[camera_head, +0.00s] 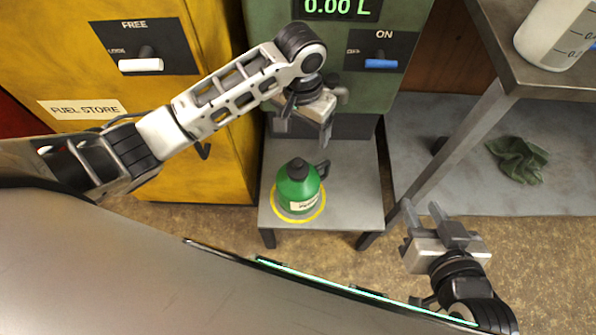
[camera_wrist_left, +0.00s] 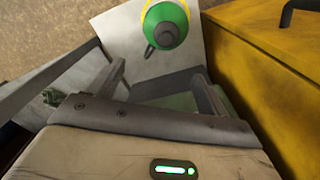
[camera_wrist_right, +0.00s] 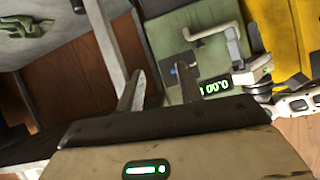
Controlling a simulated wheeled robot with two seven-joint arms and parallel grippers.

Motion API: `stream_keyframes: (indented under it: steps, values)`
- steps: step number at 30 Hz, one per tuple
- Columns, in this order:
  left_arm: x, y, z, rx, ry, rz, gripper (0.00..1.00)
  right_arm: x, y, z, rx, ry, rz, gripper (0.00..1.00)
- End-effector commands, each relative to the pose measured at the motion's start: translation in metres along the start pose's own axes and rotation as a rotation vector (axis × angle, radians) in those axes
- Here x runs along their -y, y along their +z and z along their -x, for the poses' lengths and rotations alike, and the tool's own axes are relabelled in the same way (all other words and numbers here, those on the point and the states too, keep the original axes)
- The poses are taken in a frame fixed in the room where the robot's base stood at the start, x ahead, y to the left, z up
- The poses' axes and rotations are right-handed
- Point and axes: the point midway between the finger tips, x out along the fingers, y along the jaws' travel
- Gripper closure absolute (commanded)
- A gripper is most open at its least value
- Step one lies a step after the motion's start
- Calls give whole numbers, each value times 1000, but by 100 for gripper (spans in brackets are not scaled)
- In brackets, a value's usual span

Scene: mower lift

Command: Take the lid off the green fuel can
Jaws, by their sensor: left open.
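The green fuel can (camera_head: 298,192) stands upright on a small grey platform (camera_head: 358,200), inside a yellow ring mark (camera_head: 284,214). Its dark lid (camera_head: 297,168) sits on top, and a dark handle (camera_head: 323,168) is at its right. My left gripper (camera_head: 304,132) is open and empty, behind and above the can, apart from it. The can also shows at the top of the left wrist view (camera_wrist_left: 178,28), beyond the fingers. My right gripper (camera_head: 423,212) is open and empty, right of the platform and away from the can.
A yellow fuel store cabinet (camera_head: 215,110) stands left of the platform. A green pump (camera_head: 350,95) with a blue switch (camera_head: 381,63) stands behind it. A metal table (camera_head: 500,70) holds a white jug (camera_head: 556,35) at the right. A green cloth (camera_head: 519,159) lies below.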

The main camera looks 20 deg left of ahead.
Motion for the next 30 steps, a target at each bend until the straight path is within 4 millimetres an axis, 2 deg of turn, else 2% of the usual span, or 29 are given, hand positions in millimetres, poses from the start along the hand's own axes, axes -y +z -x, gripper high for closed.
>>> stream_keyframes:
  steps: [5,8,15,18,26,30]
  values:
    - [7,0,-16,31,-26,7,22,0,5,-3,-7,-1,0,64]
    - [7,1,-38,31,-25,8,22,0,9,-4,-10,-3,-1,64]
    - [8,2,-86,27,-25,6,22,2,35,-23,48,-25,-15,64]
    - [8,2,-98,26,-24,5,22,4,42,-30,63,-35,-14,64]
    - [9,4,-112,25,-24,6,22,4,47,-34,76,-44,-12,64]
    - [11,10,-132,26,-25,5,22,4,56,-41,88,-51,-16,64]
